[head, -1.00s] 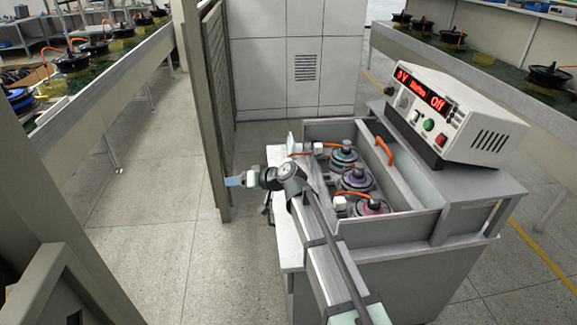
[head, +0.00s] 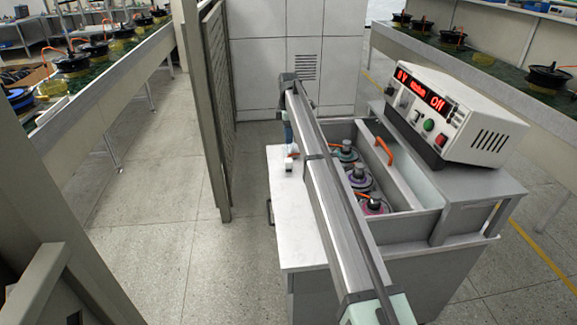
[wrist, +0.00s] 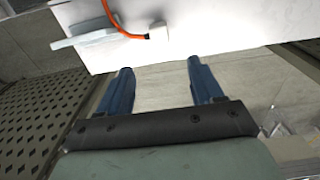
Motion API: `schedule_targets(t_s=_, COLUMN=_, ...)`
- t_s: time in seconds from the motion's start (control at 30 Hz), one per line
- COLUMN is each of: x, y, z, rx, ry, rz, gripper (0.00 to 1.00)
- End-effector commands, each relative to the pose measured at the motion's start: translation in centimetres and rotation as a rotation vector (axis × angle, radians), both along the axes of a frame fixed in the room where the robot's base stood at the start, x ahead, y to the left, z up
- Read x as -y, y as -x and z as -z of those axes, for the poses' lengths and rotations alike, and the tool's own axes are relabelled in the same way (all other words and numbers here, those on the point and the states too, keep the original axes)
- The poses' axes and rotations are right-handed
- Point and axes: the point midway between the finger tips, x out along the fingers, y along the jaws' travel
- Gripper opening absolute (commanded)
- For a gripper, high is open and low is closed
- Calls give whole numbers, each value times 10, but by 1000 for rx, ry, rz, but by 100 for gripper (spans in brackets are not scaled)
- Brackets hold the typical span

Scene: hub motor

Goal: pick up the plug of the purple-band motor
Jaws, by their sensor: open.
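The purple-band motor (head: 359,179) sits in the middle of a row of three in the grey bin, partly behind my arm. A white plug (head: 289,168) lies on the white tabletop left of my arm, near a bit of orange cable; I cannot tell which motor it belongs to. In the wrist view a white plug (wrist: 158,31) with an orange cable lies on the white surface, beyond the fingertips. My gripper (wrist: 158,66) is open, with nothing between its blue fingers.
The teal-band motor (head: 343,152) and pink-band motor (head: 374,205) flank the purple one inside the bin's walls (head: 425,222). A power supply (head: 445,115) reading Off stands on the right. A slatted grey panel (head: 215,100) stands left of the table; the front tabletop (head: 297,238) is clear.

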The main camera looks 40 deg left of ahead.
Motion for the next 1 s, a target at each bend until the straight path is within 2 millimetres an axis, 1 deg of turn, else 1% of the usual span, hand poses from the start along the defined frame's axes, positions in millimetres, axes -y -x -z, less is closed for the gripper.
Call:
schedule_targets(t_s=0.03, x=-1, y=-5, z=-1, rx=2, ry=13, rz=-11, gripper=66)
schedule_targets(t_s=0.17, x=2, y=-6, z=4, rx=5, ry=23, rz=-19, gripper=66)
schedule_targets(t_s=0.27, x=2, y=-5, z=15, rx=4, ry=23, rz=-18, gripper=66)
schedule_targets(t_s=0.6, x=2, y=-5, z=71, rx=4, ry=20, rz=-16, gripper=66)
schedule_targets(t_s=0.7, x=1, y=-5, z=80, rx=4, ry=20, rz=-16, gripper=66)
schedule_targets(t_s=0.87, x=1, y=-5, z=87, rx=5, ry=19, rz=-16, gripper=66)
schedule_targets(t_s=1.0, x=1, y=-4, z=99, rx=4, ry=20, rz=-16, gripper=66)
